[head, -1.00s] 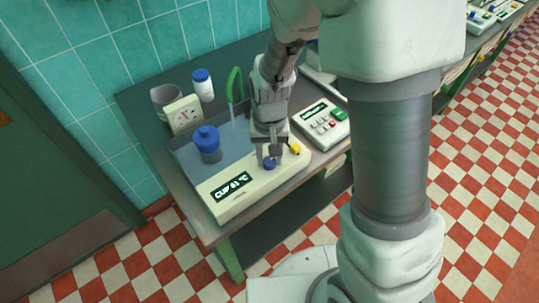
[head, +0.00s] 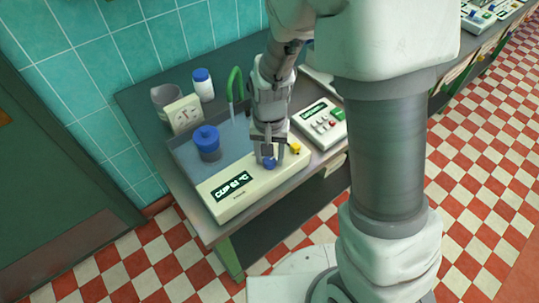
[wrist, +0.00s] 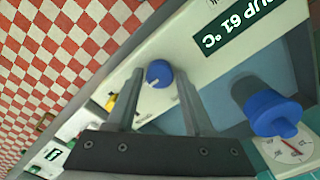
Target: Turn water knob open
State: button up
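A beige water-bath machine (head: 225,205) with a "CUP 61 °C" display (head: 232,186) stands at the front of the bench. A small round blue knob (head: 270,163) and a yellow knob (head: 295,149) sit on its front panel. My gripper (head: 268,163) points down at the blue knob. In the wrist view, the blue knob (wrist: 159,73) with a pale mark shows between the two fingertips (wrist: 160,70), with a gap on each side. My gripper is open and holds nothing. The yellow knob (wrist: 111,103) is partly hidden behind a finger there.
A blue-capped container (head: 207,143) stands on the machine, left of my gripper. A dial gauge (head: 183,113), a grey cup (head: 166,100) and a white bottle (head: 203,84) stand behind. A curved green tube (head: 235,84) rises close behind my gripper.

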aim_at(270, 160)
jog(key=shift+o, duration=1.2)
jog(key=shift+r, duration=0.1)
notch_tip(270, 160, up, 17)
jog(key=p, duration=0.1)
jog(key=shift+r+p, duration=0.15)
jog(key=shift+p, duration=0.2)
jog(key=s+d+r+n+t, duration=0.2)
jog(key=s+d+r+t, duration=0.3)
jog(key=s+d+r, duration=0.3)
jog(key=s+d, duration=0.2)
jog(key=s, duration=0.2)
jog(key=shift+s+d+r+t, duration=0.25)
jog(key=shift+d+t, duration=0.05)
jog(key=shift+d, duration=0.1)
